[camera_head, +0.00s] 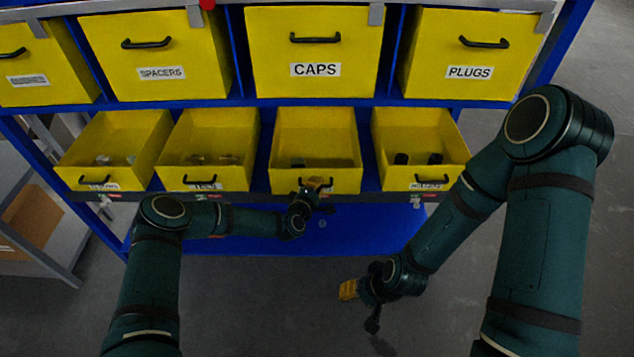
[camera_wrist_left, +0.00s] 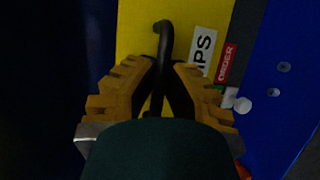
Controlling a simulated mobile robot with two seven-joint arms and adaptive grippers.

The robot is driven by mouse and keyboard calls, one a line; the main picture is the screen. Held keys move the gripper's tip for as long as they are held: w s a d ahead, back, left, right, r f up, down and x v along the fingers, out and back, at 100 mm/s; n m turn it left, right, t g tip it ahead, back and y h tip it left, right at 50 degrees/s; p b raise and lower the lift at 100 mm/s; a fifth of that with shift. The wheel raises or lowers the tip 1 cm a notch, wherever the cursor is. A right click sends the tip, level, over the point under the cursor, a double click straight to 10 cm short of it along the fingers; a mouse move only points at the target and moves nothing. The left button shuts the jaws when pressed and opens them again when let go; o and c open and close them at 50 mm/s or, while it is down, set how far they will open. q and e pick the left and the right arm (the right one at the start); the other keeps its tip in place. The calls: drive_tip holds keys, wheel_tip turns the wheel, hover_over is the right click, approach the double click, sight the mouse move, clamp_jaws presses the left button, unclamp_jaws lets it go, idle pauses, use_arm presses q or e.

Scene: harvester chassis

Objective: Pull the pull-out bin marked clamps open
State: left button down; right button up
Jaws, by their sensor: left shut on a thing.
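The yellow clamps bin (camera_head: 315,155) is the third from the left in the lower row, open-topped with a few dark parts inside. Its front label is mostly covered in the head view. In the left wrist view, the label (camera_wrist_left: 203,45) reads only partly, ending in "PS". My left gripper (camera_head: 318,190) is at the bin's front. In the left wrist view its ridged yellow fingers (camera_wrist_left: 160,75) are shut on the black handle (camera_wrist_left: 163,38). My right gripper (camera_head: 348,290) hangs over the floor, away from the bins; its finger gap is unclear.
Lower-row bins stand on both sides: one on the right (camera_head: 418,155), one on the left (camera_head: 215,150). Above are bins marked SPACERS (camera_head: 162,73), CAPS (camera_head: 315,70) and PLUGS (camera_head: 469,72). A red ORDER tag (camera_wrist_left: 227,63) sits beside the handle. Floor in front is clear.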

use_arm(q)
drive_tip(key=s+p, duration=0.4)
drive_tip(key=s, duration=1.9)
drive_tip(key=shift+s, duration=0.3)
drive_tip(key=shift+d, duration=0.1)
drive_tip(key=c, duration=1)
unclamp_jaws()
drive_tip(key=v, duration=1.2)
drive_tip(key=shift+r, duration=0.1)
